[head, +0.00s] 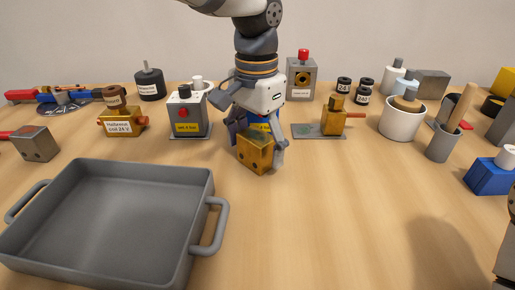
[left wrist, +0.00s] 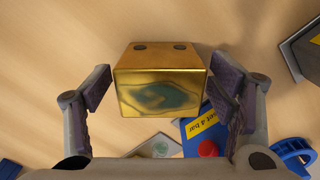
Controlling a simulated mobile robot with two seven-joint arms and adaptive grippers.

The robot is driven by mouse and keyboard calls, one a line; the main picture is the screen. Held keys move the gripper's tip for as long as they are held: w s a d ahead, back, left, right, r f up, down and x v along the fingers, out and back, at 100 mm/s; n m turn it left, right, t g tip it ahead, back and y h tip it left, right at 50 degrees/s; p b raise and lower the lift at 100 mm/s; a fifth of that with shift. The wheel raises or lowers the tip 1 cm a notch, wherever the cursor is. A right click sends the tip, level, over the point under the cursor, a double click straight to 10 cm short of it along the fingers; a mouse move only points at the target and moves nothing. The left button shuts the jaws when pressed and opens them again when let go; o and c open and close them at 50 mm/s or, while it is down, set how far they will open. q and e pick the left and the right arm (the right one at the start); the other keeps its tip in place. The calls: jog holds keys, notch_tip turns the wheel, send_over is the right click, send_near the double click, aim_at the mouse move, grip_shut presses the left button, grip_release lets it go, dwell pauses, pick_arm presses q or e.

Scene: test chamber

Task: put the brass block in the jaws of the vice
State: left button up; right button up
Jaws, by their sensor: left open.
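The brass block (head: 254,152) is a gold-coloured cube with dark round holes, standing on the wooden table near the middle of the head view. It also shows in the left wrist view (left wrist: 160,85), between the fingers. My left gripper (left wrist: 160,90) is open around the block, with a narrow gap on each side. It also shows from above in the head view (head: 257,143), pointing down. I cannot pick out the vice with certainty. My right gripper does not show clearly; only a dark part is at the lower right edge.
A grey tray (head: 105,265) with handles fills the front left. Behind the left gripper is a grey box with a red button (head: 186,110). A brass part on a grey plate (head: 318,130) is right of the gripper. A white pot (head: 402,125) stands further right. The front right table is clear.

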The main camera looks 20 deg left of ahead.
pick_arm(q)
jog(key=shift+r, duration=0.2)
jog(key=shift+c, duration=0.6)
jog(key=c, duration=1.5)
